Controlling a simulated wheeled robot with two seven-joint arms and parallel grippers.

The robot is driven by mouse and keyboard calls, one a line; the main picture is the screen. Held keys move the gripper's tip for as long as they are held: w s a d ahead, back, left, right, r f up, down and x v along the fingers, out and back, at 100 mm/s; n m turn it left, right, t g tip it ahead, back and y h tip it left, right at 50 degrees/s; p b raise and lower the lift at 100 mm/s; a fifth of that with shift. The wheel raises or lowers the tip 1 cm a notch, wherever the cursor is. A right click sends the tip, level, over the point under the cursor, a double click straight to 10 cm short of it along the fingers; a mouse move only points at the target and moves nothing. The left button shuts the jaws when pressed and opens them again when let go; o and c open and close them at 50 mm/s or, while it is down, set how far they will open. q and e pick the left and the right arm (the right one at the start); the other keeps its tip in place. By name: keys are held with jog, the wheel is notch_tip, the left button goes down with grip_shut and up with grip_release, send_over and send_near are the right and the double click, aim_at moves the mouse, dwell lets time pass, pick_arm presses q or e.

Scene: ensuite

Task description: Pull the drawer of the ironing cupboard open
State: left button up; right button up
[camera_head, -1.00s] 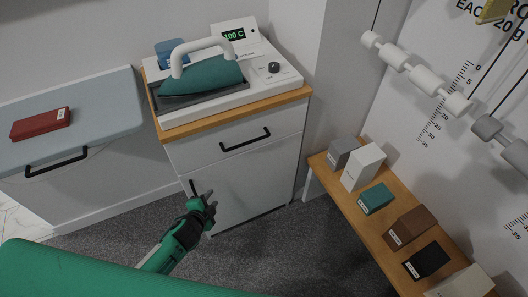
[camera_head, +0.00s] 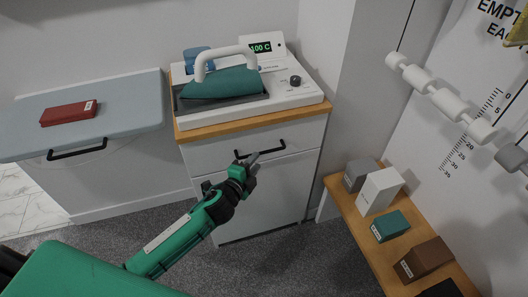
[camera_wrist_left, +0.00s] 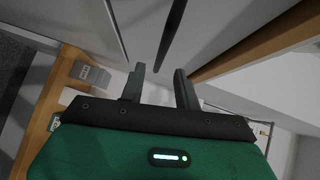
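The ironing cupboard (camera_head: 300,186) is white with a wooden top. Its upper drawer (camera_head: 215,153) looks shut, flush with the front, and carries a black bar handle (camera_head: 275,148). My left gripper (camera_head: 252,158) is at the left part of this handle, hiding some of it. In the left wrist view the gripper (camera_wrist_left: 159,75) is open, its two dark fingers apart. A dark bar, apparently the handle (camera_wrist_left: 173,38), runs ahead with its near end between the fingertips; contact cannot be told. The lower door's handle is mostly hidden by my gripper. My right gripper is not in view.
An iron (camera_head: 222,82) rests on a white station on the cupboard. Left is a pale blue-grey board (camera_head: 130,110) with a red box (camera_head: 68,113). Right is a low wooden bench (camera_head: 348,205) holding several boxes. Carpet (camera_head: 275,262) before the cupboard is free.

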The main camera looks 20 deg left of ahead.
aim_at(264, 152)
pick_arm(q)
jog(key=x, duration=0.6)
jog(key=shift+w, duration=0.4)
grip_shut()
